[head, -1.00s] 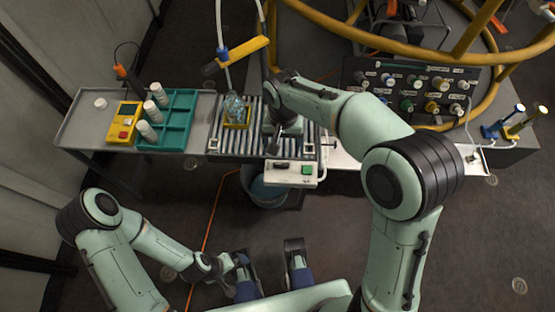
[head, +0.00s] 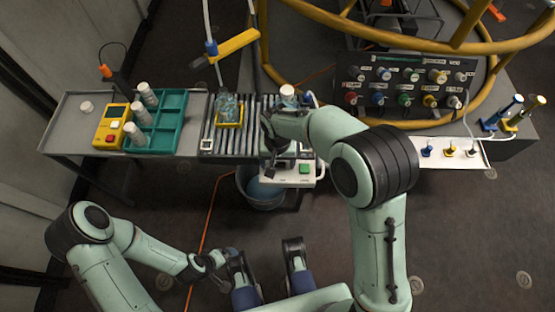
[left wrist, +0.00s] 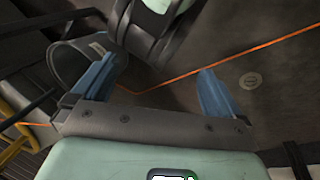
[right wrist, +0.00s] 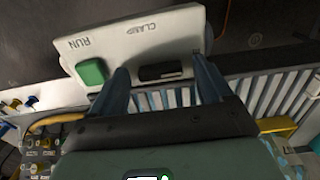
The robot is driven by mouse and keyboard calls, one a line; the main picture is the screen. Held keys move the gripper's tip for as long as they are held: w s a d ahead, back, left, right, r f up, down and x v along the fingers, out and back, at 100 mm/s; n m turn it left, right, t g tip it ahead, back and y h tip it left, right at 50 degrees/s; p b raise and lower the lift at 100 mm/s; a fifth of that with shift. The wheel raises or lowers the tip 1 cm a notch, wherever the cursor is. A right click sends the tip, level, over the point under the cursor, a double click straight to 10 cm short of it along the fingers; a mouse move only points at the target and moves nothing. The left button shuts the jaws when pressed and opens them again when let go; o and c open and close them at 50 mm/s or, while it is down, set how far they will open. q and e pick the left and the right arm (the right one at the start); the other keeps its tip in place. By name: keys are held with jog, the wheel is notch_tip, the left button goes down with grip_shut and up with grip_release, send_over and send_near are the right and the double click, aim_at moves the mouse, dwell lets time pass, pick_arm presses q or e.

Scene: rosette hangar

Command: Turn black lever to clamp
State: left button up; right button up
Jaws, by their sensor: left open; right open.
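The white control box (head: 291,176) stands at the front edge of the roller conveyor, with a green button (head: 306,169). In the right wrist view the box (right wrist: 120,50) reads RUN above its green button (right wrist: 92,71) and CLAMP above the black lever (right wrist: 160,72). My right gripper (right wrist: 160,70) is open over the box face, one finger on each side of the lever, not closed on it; contact cannot be told. In the head view my right gripper (head: 272,160) partly hides the box top. My left gripper (left wrist: 155,85) is open and empty, low above the floor.
A yellow tray (head: 229,122) holding a clear object and a white cylinder (head: 287,93) are on the conveyor. A teal rack (head: 170,122) and yellow device (head: 112,125) stand left. A bucket (head: 262,190) is below the box. A knob panel (head: 405,90) stands right.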

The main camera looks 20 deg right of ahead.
jog(key=c, duration=1)
jog(key=shift+c, duration=0.2)
